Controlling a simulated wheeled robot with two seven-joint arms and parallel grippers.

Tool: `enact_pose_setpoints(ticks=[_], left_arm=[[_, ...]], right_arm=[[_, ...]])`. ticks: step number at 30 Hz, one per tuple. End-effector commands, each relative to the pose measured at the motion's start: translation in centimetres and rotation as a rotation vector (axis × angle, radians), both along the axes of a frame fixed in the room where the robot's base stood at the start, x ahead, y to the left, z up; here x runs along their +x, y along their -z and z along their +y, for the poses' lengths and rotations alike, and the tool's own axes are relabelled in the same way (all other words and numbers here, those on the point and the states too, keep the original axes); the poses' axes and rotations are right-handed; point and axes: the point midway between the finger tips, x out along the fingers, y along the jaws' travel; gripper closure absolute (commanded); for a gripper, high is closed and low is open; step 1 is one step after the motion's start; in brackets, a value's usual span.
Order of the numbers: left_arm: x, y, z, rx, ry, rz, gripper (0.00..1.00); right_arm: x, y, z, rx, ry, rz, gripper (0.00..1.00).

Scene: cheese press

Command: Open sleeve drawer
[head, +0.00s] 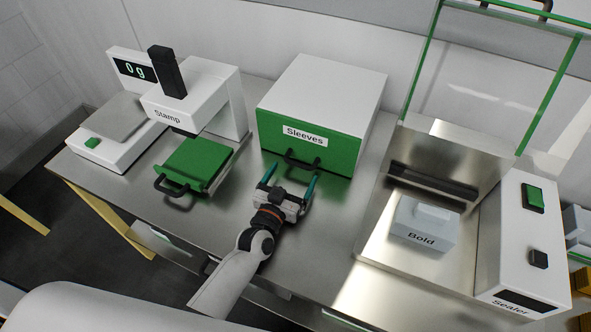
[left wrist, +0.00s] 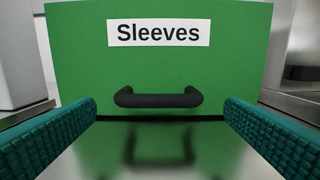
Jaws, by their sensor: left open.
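The sleeve drawer is a green front (head: 318,149) labelled "Sleeves" in a white box (head: 327,88) at the middle back of the table. It looks shut. Its black bar handle (head: 302,162) sits low on the front. My left gripper (head: 291,182) is open and empty in front of the handle. In the left wrist view, the handle (left wrist: 158,98) lies ahead, centred between my two teal fingers and apart from them. The green front (left wrist: 75,60) fills most of that view. My right gripper is not in view.
A stamp machine (head: 190,100) with a green tray (head: 195,164) and a scale (head: 112,128) stand to the left. A sealer (head: 522,240) and a block labelled "Bold" (head: 424,226) are to the right. Bare steel tabletop (head: 335,215) lies before the drawer.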

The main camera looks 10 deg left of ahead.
Motion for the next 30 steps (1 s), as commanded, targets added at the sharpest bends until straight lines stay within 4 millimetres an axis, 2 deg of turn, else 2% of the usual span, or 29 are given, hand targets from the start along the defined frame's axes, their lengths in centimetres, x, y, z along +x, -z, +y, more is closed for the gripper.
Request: enact_pose_setpoints(ticks=[3, 6, 16, 25, 26, 30], left_arm=[[1.5, 0.1, -0.3, 0.0, 0.0, 0.0, 0.07], [2.2, 0.1, -0.4, -0.001, 0.0, 0.001, 0.07], [2.5, 0.1, -0.5, -0.001, 0.0, 0.001, 0.07], [2.5, 0.1, -0.5, -0.001, 0.001, 0.002, 0.55], [2.5, 0.1, -0.5, -0.001, 0.001, 0.002, 0.58], [2.3, 0.1, -0.5, 0.0, 0.002, 0.003, 0.58]], right_arm=[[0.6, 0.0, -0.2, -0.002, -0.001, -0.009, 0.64], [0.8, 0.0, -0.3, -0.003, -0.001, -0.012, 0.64], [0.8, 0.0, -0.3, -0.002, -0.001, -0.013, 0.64], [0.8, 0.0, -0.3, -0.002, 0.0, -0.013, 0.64], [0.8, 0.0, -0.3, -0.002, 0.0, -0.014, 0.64], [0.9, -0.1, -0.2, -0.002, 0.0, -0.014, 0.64]])
